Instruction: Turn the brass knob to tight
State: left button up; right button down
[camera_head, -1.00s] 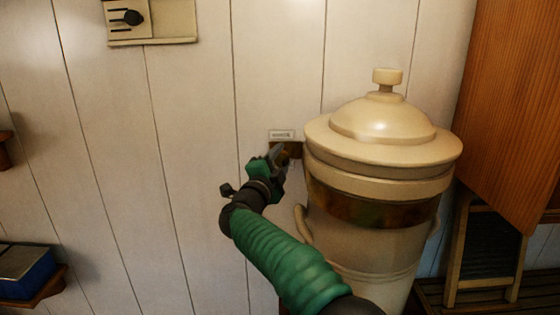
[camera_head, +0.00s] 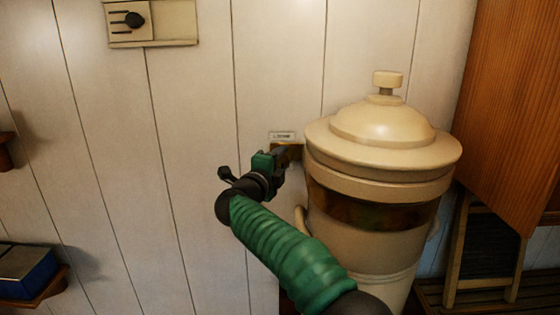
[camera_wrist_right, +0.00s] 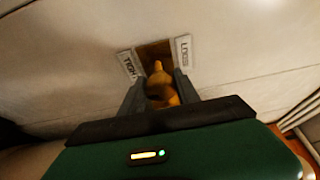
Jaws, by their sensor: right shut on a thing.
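The brass knob (camera_wrist_right: 160,88) sits on a small brown plate (camera_wrist_right: 155,51) on the white plank wall. In the right wrist view a label reading "TIGHT" (camera_wrist_right: 127,65) is at the plate's left and one reading "LOOSE" (camera_wrist_right: 184,50) at its right. My right gripper (camera_wrist_right: 160,90) is shut on the knob, with one finger on each side of it. In the head view my right gripper (camera_head: 281,157) is at the plate, below a small label (camera_head: 282,136), and hides the knob. My left gripper is out of view.
A large cream lidded urn (camera_head: 385,180) stands close to the right of my right gripper. A wooden cabinet (camera_head: 510,100) is at the far right. A switch panel (camera_head: 165,22) is high on the wall, and a blue box (camera_head: 27,270) is at lower left.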

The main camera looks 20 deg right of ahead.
jog(key=shift+f, duration=0.45)
jog(key=c, duration=1.3)
grip_release()
jog(key=shift+c, duration=0.2)
jog(key=o, duration=0.4)
jog(key=shift+r, duration=0.25)
jog(key=shift+s, duration=0.1)
jog(key=shift+s+a+b, duration=0.2)
jog(key=shift+a+b, duration=0.05)
jog(key=shift+b, duration=0.05)
jog(key=b+v, duration=0.1)
jog(key=v, duration=0.1)
jog(key=b+v, duration=0.1)
jog(key=v, duration=0.1)
jog(key=b+v, duration=0.1)
jog(key=v, duration=0.1)
jog(key=shift+s+f, duration=0.1)
jog(key=shift+f, duration=0.2)
jog(key=b, duration=0.4)
send_near(279, 165)
jog(key=v, duration=0.5)
jog(key=shift+s+a+r, duration=0.15)
jog(key=shift+s+r, duration=0.15)
jog(key=shift+r, duration=0.05)
